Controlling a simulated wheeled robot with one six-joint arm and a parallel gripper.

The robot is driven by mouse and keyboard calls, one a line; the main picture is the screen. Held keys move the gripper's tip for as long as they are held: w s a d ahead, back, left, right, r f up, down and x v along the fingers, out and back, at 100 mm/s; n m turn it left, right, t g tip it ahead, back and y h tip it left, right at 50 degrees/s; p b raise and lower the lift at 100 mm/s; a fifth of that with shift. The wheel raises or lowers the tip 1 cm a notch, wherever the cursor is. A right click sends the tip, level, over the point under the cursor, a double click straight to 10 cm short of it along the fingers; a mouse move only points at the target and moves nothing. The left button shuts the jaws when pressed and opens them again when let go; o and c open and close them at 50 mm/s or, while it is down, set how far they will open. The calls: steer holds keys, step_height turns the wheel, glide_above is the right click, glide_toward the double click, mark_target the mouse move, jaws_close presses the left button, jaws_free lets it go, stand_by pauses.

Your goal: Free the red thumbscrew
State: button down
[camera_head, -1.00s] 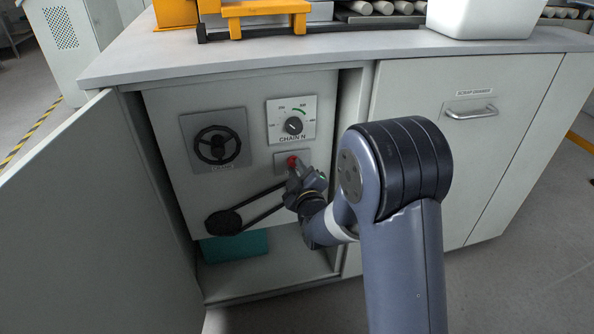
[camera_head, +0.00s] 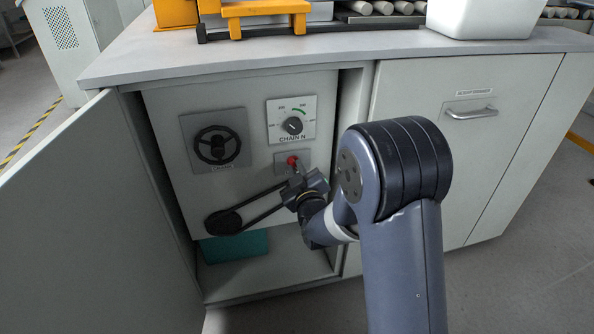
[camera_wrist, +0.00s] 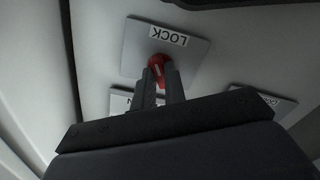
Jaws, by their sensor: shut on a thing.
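The red thumbscrew (camera_head: 292,160) sits on a small grey plate inside the open cabinet, below the CHAIN N dial. In the wrist view the thumbscrew (camera_wrist: 160,66) stands on a plate (camera_wrist: 140,50) labelled LOCK. My gripper (camera_head: 295,170) reaches it from the lower right. In the wrist view both fingers (camera_wrist: 161,80) are shut on the thumbscrew, one on each side. The fingers hide part of the screw, and its base is only partly seen.
The CHAIN N dial (camera_head: 293,125) is just above the thumbscrew, and a black handwheel (camera_head: 217,145) is to the left. A black belt and pulley (camera_head: 224,222) lie below. The open cabinet door (camera_head: 95,215) bounds the left side. A teal box (camera_head: 235,246) lies below the panel.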

steer(key=m, duration=0.6)
steer(key=shift+m, duration=0.4)
stand_by(0.3)
steer(key=c, duration=1.5)
jaws_free()
steer(key=shift+o, duration=0.2)
steer(key=p+v, duration=0.2)
steer(key=v, duration=0.8)
steer(key=shift+s, duration=0.4)
steer(key=shift+w, duration=0.15)
